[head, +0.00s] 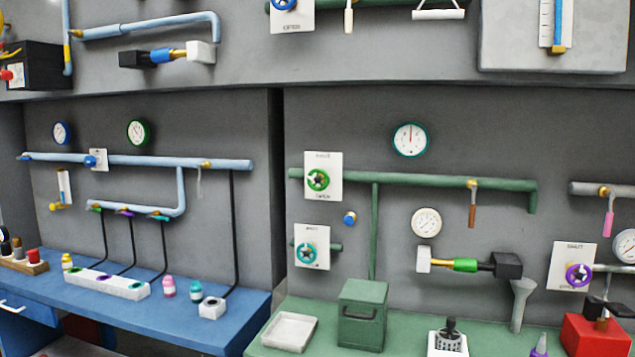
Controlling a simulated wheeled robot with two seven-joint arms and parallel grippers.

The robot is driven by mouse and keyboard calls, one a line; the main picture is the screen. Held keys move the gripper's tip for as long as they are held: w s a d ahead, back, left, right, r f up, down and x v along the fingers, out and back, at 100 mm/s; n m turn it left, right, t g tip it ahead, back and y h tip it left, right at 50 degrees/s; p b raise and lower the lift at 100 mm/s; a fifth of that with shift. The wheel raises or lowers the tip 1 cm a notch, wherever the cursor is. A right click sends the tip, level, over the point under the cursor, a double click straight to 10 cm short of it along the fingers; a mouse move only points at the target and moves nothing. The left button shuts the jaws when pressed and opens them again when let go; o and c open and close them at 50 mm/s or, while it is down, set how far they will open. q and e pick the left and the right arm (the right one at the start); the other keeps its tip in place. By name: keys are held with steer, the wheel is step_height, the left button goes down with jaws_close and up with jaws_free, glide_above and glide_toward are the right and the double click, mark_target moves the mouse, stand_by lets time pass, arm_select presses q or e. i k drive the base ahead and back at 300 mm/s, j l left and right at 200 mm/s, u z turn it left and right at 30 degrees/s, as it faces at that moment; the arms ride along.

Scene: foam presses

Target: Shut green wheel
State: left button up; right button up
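The green wheel (318,180) is a small round handwheel on a white label plate (323,160). The plate sits at the left end of the green pipe (420,181) on the grey wall. The lettering on the plate is too small to read surely. A teal wheel (306,253) on a similar plate is below it. Neither of my grippers shows in the head view, so their distance from the wheel cannot be seen.
A green bench (285,333) below holds a green box (362,315), a white tray (290,331) and a black-knobbed device (449,337). A blue knob (349,218) is below right of the wheel. The wall directly in front of the wheel looks unobstructed.

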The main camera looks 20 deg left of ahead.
mark_target(319, 180)
steer(key=l+u, duration=0.1)
steer(key=u, duration=1.05)
steer(key=l+u, duration=0.4)
steer(key=l, duration=0.15)
steer(key=l+u, duration=0.45)
steer(key=k+l+u, duration=0.2)
steer(key=l+u, duration=0.2)
steer(key=l, duration=0.2)
steer(key=k+l, duration=0.15)
steer(key=l, duration=0.2)
steer(key=k+l, duration=0.1)
steer(key=l, duration=0.3)
